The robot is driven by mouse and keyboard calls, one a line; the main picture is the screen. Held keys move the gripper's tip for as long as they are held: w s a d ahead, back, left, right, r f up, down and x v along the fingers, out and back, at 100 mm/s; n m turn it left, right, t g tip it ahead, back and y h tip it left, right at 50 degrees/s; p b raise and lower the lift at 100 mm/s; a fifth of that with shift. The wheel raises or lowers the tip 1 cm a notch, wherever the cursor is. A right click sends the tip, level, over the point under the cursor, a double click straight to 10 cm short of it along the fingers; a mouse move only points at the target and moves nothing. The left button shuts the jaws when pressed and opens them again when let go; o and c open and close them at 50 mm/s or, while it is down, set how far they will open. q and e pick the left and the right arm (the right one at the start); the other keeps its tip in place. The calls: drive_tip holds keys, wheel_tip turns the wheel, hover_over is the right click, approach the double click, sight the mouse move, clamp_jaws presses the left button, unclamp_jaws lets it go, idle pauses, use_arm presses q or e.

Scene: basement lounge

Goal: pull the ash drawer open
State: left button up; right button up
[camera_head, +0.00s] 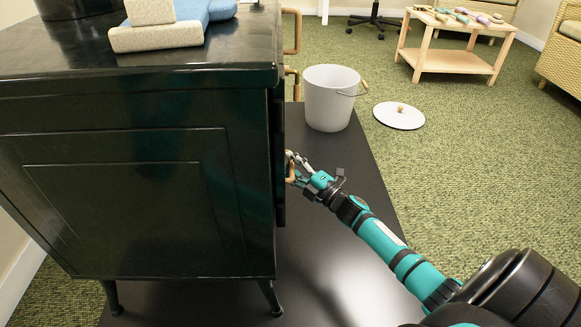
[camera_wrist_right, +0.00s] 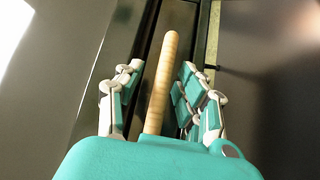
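The black stove (camera_head: 130,190) stands at the left of the head view with its front edge-on, facing right. The front panel low down, where the ash drawer would be, is seen too edge-on to tell any gap. A light wooden handle (camera_head: 291,172) sticks out low on that front. My right gripper (camera_head: 296,165) is at this handle. In the right wrist view, the wooden handle (camera_wrist_right: 162,85) runs between the two sets of fingers (camera_wrist_right: 157,88), with gaps visible on both sides. The gripper is open around it. My left gripper is not in view.
Two more wooden handles show higher on the stove front. A white bucket (camera_head: 330,100) stands on the dark floor plate (camera_head: 345,165) just beyond my right gripper. Its lid (camera_head: 399,115) lies on the green carpet. A low wooden table (camera_head: 455,60) stands farther back.

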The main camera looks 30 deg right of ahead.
clamp_jaws()
drive_tip(key=shift+r, duration=0.1)
idle(0.4)
drive_tip(key=shift+d, duration=0.1)
